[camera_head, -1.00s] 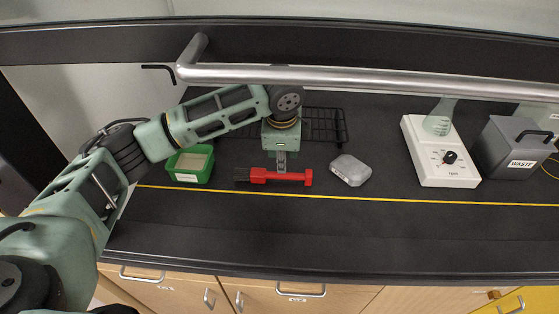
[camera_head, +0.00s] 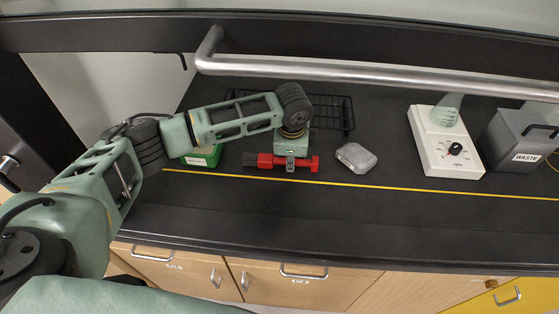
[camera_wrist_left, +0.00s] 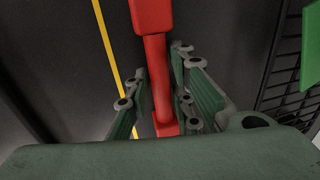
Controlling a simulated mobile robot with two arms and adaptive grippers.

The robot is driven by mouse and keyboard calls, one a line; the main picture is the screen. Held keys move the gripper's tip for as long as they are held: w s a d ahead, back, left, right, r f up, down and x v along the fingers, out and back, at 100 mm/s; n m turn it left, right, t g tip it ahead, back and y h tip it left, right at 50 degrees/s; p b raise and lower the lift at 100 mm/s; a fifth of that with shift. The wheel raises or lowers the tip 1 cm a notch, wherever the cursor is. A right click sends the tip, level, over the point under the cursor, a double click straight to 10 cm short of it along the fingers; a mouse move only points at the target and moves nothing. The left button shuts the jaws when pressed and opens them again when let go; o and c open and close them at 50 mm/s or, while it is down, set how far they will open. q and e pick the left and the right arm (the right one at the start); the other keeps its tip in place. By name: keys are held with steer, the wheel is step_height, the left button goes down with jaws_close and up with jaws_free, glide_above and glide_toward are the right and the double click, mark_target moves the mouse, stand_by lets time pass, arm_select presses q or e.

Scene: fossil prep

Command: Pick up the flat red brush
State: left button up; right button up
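The flat red brush (camera_head: 304,164) lies on the black bench top, its dark bristles pointing left in the head view. My left gripper (camera_head: 290,166) is down over the middle of its handle. In the left wrist view, the red handle (camera_wrist_left: 157,62) runs between the two green-padded fingers of my left gripper (camera_wrist_left: 160,95). The fingers stand apart, one on each side of the handle, and I see no firm closing on it. The lower end of the brush is partly hidden by the gripper body. My right gripper is not in view.
A grey stone-like block (camera_head: 356,158) lies just right of the brush. A green box (camera_head: 203,157) stands to the left, partly behind my arm. A black wire rack (camera_head: 330,112) is behind. A white dial device (camera_head: 446,150) and grey waste bin (camera_head: 514,142) stand right. A metal rail (camera_head: 360,74) crosses above.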

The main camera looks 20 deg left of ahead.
arm_select(q)
jaws_close()
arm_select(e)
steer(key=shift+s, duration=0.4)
arm_select(q)
steer(key=shift+r, duration=0.1)
steer(key=shift+r, duration=0.55)
step_height(320, 180, up, 3)
steer(key=shift+w+f+b, duration=0.1)
steer(key=shift+f+b, duration=0.1)
steer(key=shift+b, duration=0.5)
steer(key=s+d+r+b, duration=0.2)
steer(key=s+d+r, duration=0.4)
steer(key=d, duration=0.4)
steer(key=shift+s+r, duration=0.2)
steer(key=shift+r, duration=0.4)
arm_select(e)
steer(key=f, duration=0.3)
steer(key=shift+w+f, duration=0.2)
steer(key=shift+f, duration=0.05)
